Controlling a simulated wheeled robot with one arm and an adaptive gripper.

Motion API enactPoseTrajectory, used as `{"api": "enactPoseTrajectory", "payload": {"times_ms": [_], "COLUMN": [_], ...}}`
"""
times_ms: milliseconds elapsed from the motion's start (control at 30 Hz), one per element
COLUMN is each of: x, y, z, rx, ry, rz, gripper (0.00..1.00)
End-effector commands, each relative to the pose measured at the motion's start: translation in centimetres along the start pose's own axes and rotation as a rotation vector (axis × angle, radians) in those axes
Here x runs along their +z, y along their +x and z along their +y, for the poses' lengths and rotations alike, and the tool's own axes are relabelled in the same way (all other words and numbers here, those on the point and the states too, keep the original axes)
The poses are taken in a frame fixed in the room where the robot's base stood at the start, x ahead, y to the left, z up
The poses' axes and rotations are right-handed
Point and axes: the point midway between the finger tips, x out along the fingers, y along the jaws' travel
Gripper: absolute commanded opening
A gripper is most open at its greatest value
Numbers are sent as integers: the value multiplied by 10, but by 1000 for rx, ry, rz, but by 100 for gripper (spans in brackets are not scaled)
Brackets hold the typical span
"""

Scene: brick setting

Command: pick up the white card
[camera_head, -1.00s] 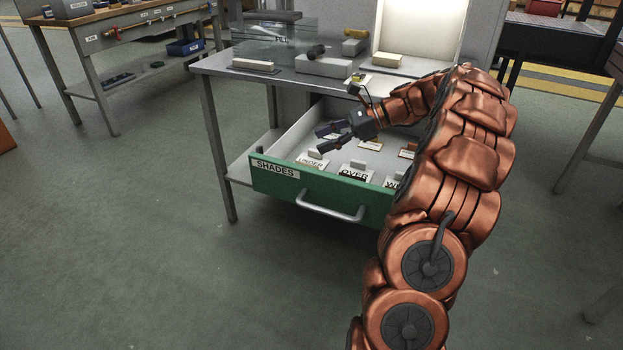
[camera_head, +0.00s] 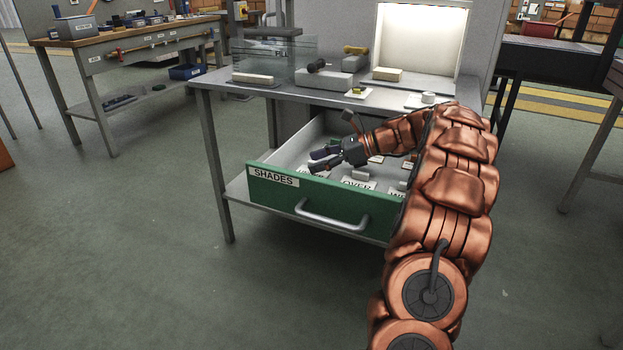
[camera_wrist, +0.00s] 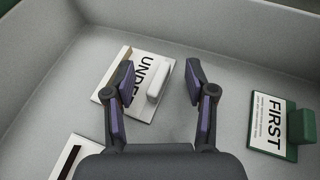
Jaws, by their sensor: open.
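A white card printed "UNDER" (camera_wrist: 141,66) lies on the drawer floor in the wrist view, with an upright white grip block (camera_wrist: 158,78) on it. My gripper (camera_wrist: 160,76) is open, with its fingers on either side of the block and a gap on both sides. The left finger covers part of the card. In the head view my gripper (camera_head: 322,160) is low inside the open drawer, and the drawer front mostly hides that card.
The green drawer front labelled "SHADES" (camera_head: 320,202) and the grey walls enclose my gripper. A "FIRST" card with a green block (camera_wrist: 268,122) lies to the right. Another white card (camera_wrist: 62,160) is at lower left. An "OVER" card (camera_head: 358,184) shows in the head view.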

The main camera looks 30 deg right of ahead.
Motion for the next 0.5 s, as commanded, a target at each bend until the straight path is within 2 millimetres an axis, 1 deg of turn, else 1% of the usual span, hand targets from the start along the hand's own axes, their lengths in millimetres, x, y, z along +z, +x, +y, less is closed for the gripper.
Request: {"api": "enactPoseTrajectory", "payload": {"times_ms": [100, 300, 367, 500], "x": [0, 1, 1, 0], "y": [6, 6, 6, 6], "z": [0, 0, 0, 0], "rx": [0, 0, 0, 1], "ry": [-1, 0, 0, 0], "rz": [0, -1, -1, -1], "gripper": [56, 56, 50, 36]}}
